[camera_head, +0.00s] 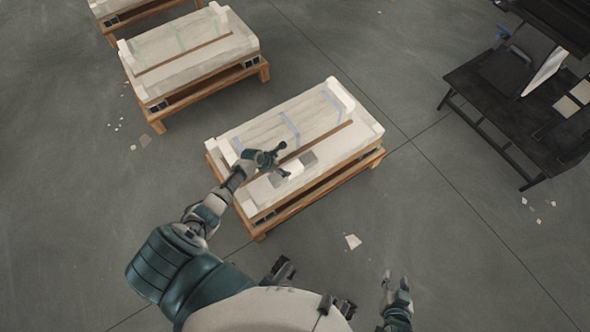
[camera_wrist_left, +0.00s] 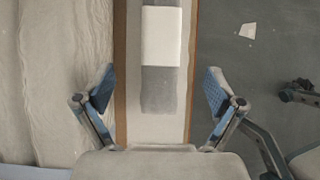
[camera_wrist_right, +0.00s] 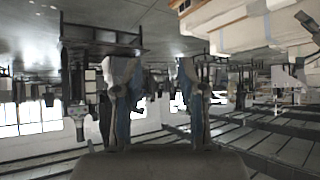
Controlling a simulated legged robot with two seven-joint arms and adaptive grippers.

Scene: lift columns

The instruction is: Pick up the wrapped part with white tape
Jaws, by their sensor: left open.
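The wrapped part (camera_head: 308,158) is a grey strip with a white tape band (camera_head: 293,168) around its middle. It lies along the near side of the package on the middle pallet. In the left wrist view the grey wrapping (camera_wrist_left: 160,92) and the white tape (camera_wrist_left: 161,36) lie between and beyond the fingers. My left gripper (camera_head: 284,160) is over the part, its fingers spread wide to either side and holding nothing; its fingers also show in the left wrist view (camera_wrist_left: 158,86). My right gripper (camera_head: 396,282) is off the pallet at lower right, empty, with a gap between its fingers (camera_wrist_right: 155,75).
The package (camera_head: 262,132) has pale wrapped lengths with bluish straps and white end blocks, on a wooden pallet (camera_head: 325,183). Another loaded pallet (camera_head: 190,52) stands at upper left. A black bench (camera_head: 500,90) stands at right. Paper scraps (camera_head: 353,241) lie on the open floor.

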